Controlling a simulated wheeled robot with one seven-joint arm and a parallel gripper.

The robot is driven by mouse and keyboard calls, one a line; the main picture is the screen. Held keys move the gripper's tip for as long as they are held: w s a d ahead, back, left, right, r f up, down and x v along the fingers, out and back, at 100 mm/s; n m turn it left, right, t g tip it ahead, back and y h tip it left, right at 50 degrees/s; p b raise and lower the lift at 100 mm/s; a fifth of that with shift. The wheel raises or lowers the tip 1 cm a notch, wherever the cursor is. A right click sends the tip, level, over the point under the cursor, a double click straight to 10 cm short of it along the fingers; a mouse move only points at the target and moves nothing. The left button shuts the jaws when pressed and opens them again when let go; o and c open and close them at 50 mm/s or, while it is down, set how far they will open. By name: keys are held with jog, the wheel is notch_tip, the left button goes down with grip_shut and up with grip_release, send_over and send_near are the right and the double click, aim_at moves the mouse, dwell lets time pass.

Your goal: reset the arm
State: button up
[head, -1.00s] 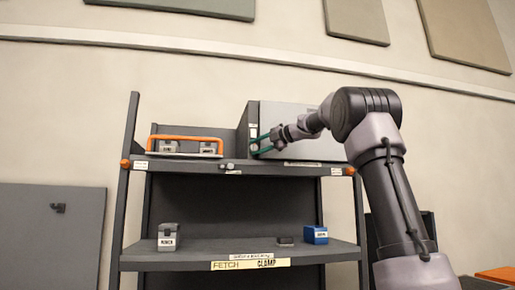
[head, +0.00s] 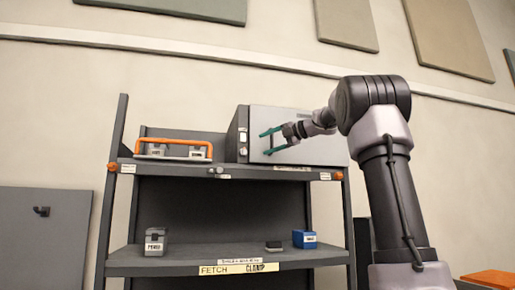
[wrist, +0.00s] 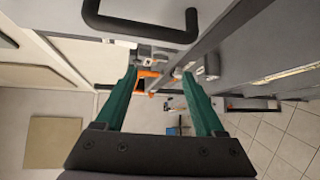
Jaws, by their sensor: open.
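My gripper (head: 268,142) is open and empty, with two teal fingers. In the head view it is in front of the grey box (head: 312,124) on the shelf unit's top shelf, near the box's left edge. Nothing is between the fingers in the wrist view (wrist: 161,76). A black bar handle (wrist: 140,32) lies beyond the fingertips there. I cannot tell exactly how far the fingers are from the box.
The dark shelf unit (head: 200,259) carries an orange-handled caddy (head: 175,149) on top. Its lower shelf holds a grey labelled box (head: 156,241), a small dark block (head: 273,246) and a blue box (head: 304,239). A grey panel (head: 42,235) stands left.

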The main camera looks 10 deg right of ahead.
jog(key=shift+s+d+r, duration=0.1)
jog(key=shift+s+d, duration=0.3)
jog(key=s+d+r+m+t+h, duration=0.1)
jog(key=s+r+m+t+h, duration=0.25)
jog(key=r+m+t, duration=0.55)
jog(key=s+d+f+m+h, duration=0.45)
jog(key=f+m+h, duration=0.25)
jog(key=m, duration=0.4)
jog(key=s+f+m+g+h, duration=0.1)
jog(key=s+f+m+g, duration=0.4)
jog(key=f, duration=0.6)
jog(key=s+f+m+g+h, duration=0.25)
jog(key=s+f+m, duration=0.3)
jog(key=f, duration=0.55)
jog(key=s+a+f+m+g+y, duration=0.1)
jog(key=s+a+f+g+y, duration=0.1)
jog(key=s+f, duration=0.5)
jog(key=s+a+f+g+y, duration=0.3)
jog(key=s+a+f+g, duration=0.1)
jog(key=s+a+f, duration=0.3)
notch_tip(320, 180, down, 2)
jog(key=shift+s+f+m, duration=0.15)
jog(key=shift+m, duration=0.2)
